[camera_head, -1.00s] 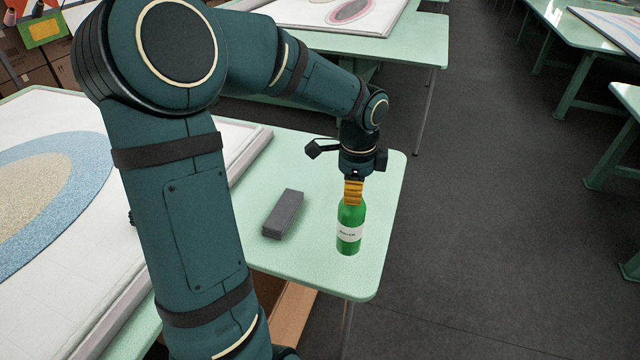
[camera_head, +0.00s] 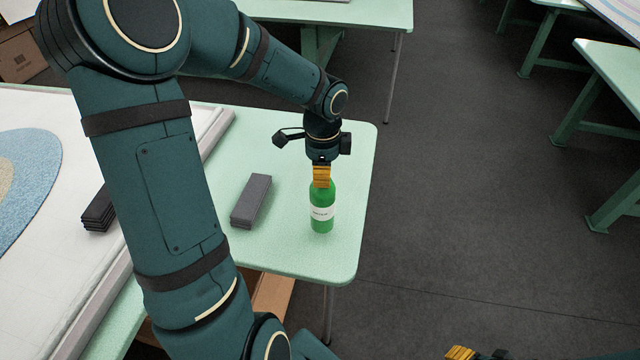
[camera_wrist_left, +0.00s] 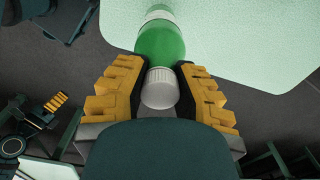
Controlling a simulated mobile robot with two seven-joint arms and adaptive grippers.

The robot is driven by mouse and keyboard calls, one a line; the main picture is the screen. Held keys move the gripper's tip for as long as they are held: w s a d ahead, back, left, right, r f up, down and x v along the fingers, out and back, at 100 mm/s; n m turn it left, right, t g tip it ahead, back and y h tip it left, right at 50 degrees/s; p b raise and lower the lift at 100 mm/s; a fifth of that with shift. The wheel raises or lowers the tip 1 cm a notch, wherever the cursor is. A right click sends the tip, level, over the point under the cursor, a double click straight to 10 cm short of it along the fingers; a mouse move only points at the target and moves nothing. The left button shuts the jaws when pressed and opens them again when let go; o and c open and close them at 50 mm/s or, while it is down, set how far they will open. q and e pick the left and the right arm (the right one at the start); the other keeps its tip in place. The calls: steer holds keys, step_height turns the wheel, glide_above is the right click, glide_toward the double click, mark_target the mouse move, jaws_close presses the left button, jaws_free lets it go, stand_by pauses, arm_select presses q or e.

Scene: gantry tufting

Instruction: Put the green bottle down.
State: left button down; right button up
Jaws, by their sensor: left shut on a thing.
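The green bottle (camera_head: 322,206) with a white label stands upright at the right part of the pale green table (camera_head: 290,258). Its base looks at or just above the tabletop; I cannot tell whether it touches. My left gripper (camera_head: 321,177) points down and is shut on the bottle's top. In the left wrist view the yellow-padded fingers (camera_wrist_left: 160,85) flank the white cap, with the green body (camera_wrist_left: 160,42) beyond. My right gripper (camera_head: 460,353) barely shows at the bottom edge of the head view, away from the bottle; its opening is unclear.
A grey block (camera_head: 251,201) lies left of the bottle. A framed canvas (camera_head: 60,255) with dark stacked pieces (camera_head: 98,210) covers the table's left side. The table's right edge is close to the bottle, with dark floor (camera_head: 460,200) beyond.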

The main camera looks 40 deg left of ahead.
mark_target(322, 199)
arm_select(q)
step_height(322, 199, down, 4)
steer(key=shift+r+b, duration=0.15)
steer(key=shift+b, duration=0.25)
steer(key=shift+f, duration=0.2)
steer(key=c, duration=0.9)
jaws_free()
steer(key=shift+o, duration=0.2)
steer(key=shift+r, duration=0.1)
